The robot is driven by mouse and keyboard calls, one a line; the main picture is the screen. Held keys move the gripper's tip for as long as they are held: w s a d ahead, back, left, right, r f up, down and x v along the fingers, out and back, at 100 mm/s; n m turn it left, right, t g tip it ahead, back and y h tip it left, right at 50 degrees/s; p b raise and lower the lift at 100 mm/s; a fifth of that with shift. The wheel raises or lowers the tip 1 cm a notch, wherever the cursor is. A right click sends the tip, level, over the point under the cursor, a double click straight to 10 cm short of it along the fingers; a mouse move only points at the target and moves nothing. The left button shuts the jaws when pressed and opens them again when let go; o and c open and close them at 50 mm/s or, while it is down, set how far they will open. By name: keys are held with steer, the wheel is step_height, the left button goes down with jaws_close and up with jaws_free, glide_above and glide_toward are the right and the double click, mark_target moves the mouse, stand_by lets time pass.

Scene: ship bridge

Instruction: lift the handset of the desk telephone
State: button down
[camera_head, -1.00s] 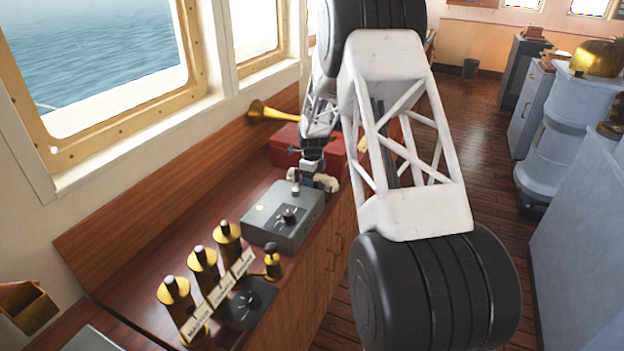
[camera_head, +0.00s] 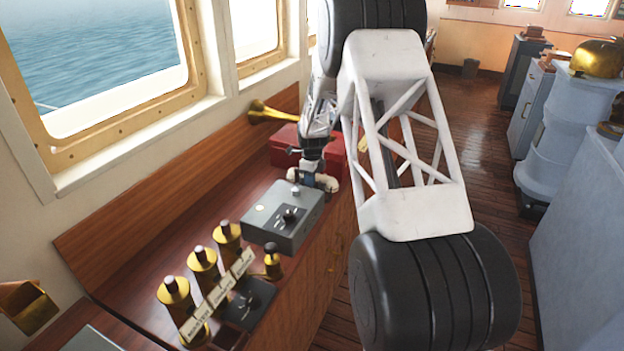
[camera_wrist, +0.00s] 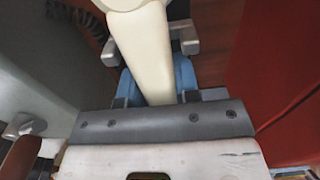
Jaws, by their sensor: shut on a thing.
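The cream handset (camera_wrist: 143,45) of the desk telephone runs lengthwise through the wrist view, between the blue fingers of my gripper (camera_wrist: 155,82). My gripper is shut on it. Grey cradle prongs (camera_wrist: 187,38) show on both sides of the handset; I cannot tell whether it still touches them. A dark coiled cord (camera_wrist: 88,22) shows at the upper left. In the head view, the cream handset (camera_head: 328,183) is small and partly hidden under my gripper (camera_head: 312,170), low over the wooden console behind the grey box. The telephone's body is mostly hidden.
A grey control box (camera_head: 283,222) stands on the console in front of the telephone. A red box (camera_head: 283,148) is close behind, also filling the right of the wrist view. A brass horn (camera_head: 268,113) is at the wall; brass cylinders (camera_head: 203,270) stand nearer.

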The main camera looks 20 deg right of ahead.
steer(key=shift+r, duration=0.15)
steer(key=shift+r, duration=4.85)
